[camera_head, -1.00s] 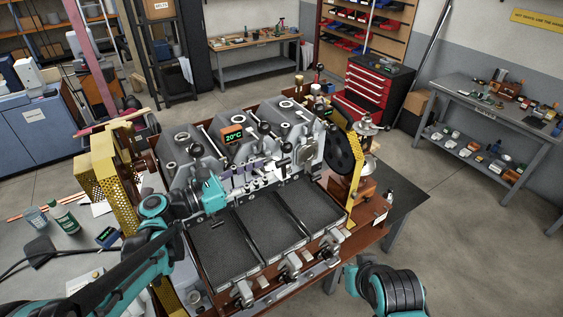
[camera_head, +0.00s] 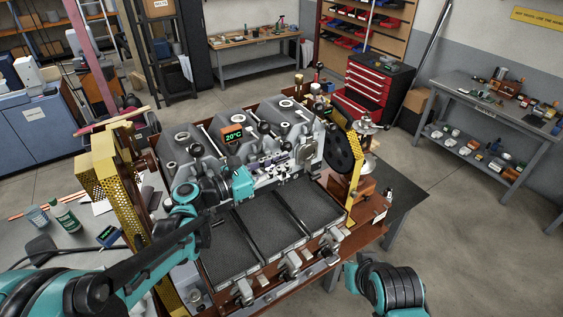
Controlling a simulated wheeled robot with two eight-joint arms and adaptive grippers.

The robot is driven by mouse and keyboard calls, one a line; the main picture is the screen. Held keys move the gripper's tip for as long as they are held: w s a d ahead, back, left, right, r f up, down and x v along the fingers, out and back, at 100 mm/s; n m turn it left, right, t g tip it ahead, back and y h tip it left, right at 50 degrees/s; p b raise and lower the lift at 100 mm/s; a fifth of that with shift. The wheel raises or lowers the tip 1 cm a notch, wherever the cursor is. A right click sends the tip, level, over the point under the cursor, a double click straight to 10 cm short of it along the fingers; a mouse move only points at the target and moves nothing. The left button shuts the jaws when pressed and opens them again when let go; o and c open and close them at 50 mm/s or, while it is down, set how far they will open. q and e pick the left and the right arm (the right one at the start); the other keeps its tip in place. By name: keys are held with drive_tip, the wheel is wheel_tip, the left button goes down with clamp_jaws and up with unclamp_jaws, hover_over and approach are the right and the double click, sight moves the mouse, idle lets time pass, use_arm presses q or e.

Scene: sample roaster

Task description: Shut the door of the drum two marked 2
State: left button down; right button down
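The sample roaster (camera_head: 205,152) has three silver drum housings in a row above three dark trays. The middle housing (camera_head: 241,117) belongs to drum two by position; I cannot read a mark 2. Its front, where the door is, is partly hidden behind my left gripper. I cannot tell how far the door stands open. My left gripper (camera_head: 246,181) is in front of the left and middle drums, over the back edge of the trays. Its fingers are not clear, and I cannot tell whether it touches anything. Only a link of my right arm shows at the bottom right.
A small display reading 20°C (camera_head: 232,135) sits on the roaster. A yellow perforated guard (camera_head: 104,185) stands at left, and a black wheel with a yellow guard (camera_head: 354,165) at right. The middle tray (camera_head: 268,232) and right tray (camera_head: 305,210) look empty.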

use_arm(q)
drive_tip(key=shift+f, duration=0.15)
drive_tip(key=shift+s+d+f+m+b, duration=0.2)
drive_tip(key=shift+f+m+b, duration=0.25)
drive_tip(key=shift+b, duration=0.15)
wheel_tip(320, 180, down, 14)
drive_tip(key=m+b, duration=0.9)
drive_tip(key=b, duration=0.3)
drive_tip(key=shift+r+b, duration=0.2)
drive_tip(key=shift+b, duration=0.15)
drive_tip(key=shift+a, duration=0.1)
drive_tip(key=c, duration=1.4)
unclamp_jaws()
drive_tip(key=shift+c, duration=0.2)
